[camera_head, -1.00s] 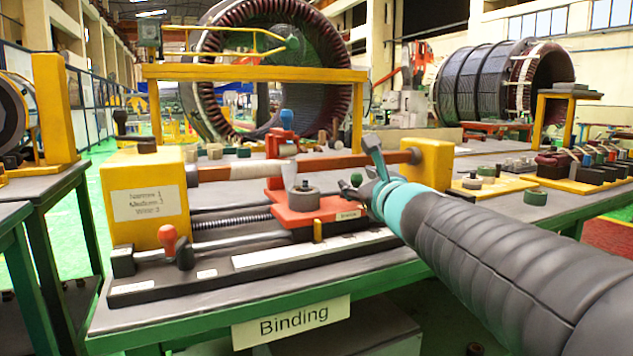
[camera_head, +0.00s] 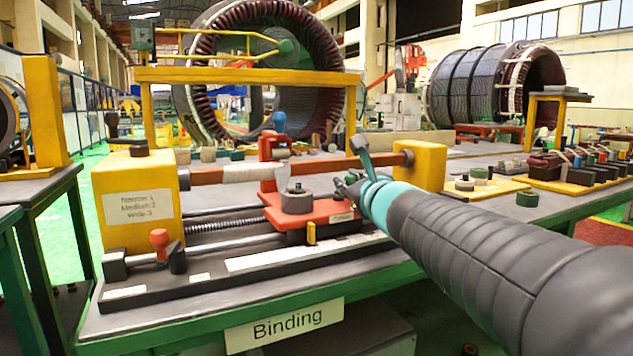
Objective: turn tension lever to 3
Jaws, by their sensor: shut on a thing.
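My gripper (camera_head: 347,188) reaches in from the right at the end of my grey arm with its teal collar. Its dark fingers are small in view at the right side of the red carriage (camera_head: 325,214) on the winding bench. They are shut on a small part there, which looks like the tension lever, mostly hidden by the fingers and collar. A small label, too small to read, is on the carriage just below the fingers. A grey round drum (camera_head: 297,201) sits on the carriage, left of my gripper. I cannot read the lever's setting.
A red-knobbed lever (camera_head: 159,239) stands in front. A yellow end block (camera_head: 420,166) is behind my wrist. Small parts lie on yellow trays (camera_head: 487,189) at right.

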